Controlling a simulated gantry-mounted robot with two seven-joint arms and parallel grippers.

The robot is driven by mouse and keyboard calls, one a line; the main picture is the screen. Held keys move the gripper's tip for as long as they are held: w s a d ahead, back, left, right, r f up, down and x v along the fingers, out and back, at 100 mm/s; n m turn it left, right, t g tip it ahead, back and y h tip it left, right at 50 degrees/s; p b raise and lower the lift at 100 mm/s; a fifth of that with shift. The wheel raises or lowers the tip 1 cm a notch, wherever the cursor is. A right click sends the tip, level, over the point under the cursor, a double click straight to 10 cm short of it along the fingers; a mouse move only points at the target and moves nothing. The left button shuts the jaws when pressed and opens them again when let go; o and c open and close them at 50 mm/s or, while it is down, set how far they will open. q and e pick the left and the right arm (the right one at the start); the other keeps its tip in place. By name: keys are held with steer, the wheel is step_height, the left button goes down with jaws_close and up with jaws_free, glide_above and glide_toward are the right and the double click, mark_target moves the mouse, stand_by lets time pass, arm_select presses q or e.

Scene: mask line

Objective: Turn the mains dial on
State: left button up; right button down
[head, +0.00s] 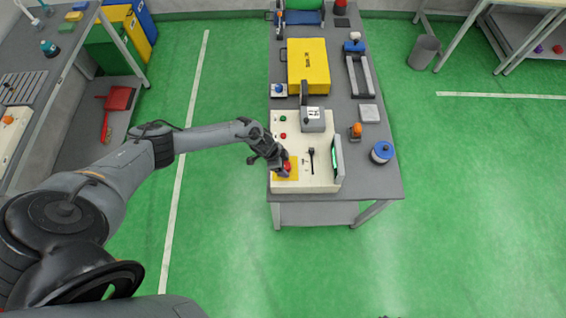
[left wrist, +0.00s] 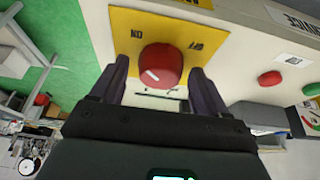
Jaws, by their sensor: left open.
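The red mains dial (left wrist: 161,65) sits on a yellow plate (left wrist: 122,22) with ON and OFF lettering, which reads upside down in the left wrist view. A short white mark shows on the dial's lower left part. In the head view the dial (head: 287,166) is at the near left corner of the cream panel (head: 318,184), partly hidden by my gripper. My left gripper (left wrist: 159,72) is open, with one finger on each side of the dial; I cannot tell whether they touch it. My right gripper is not in view.
The panel also carries green and red buttons (head: 283,135), a grey box (head: 312,120), a black lever (head: 311,158) and an upright screen (head: 336,158). A yellow case (head: 308,66) lies farther back. A blue-topped tin (head: 382,152) stands to the right. Green floor surrounds the bench.

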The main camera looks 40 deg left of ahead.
arm_select(q)
steer(key=shift+r, duration=0.15)
steer(key=v, duration=1)
steer(key=shift+r, duration=0.25)
steer(key=shift+s+a, duration=0.1)
steer(key=shift+s, duration=0.05)
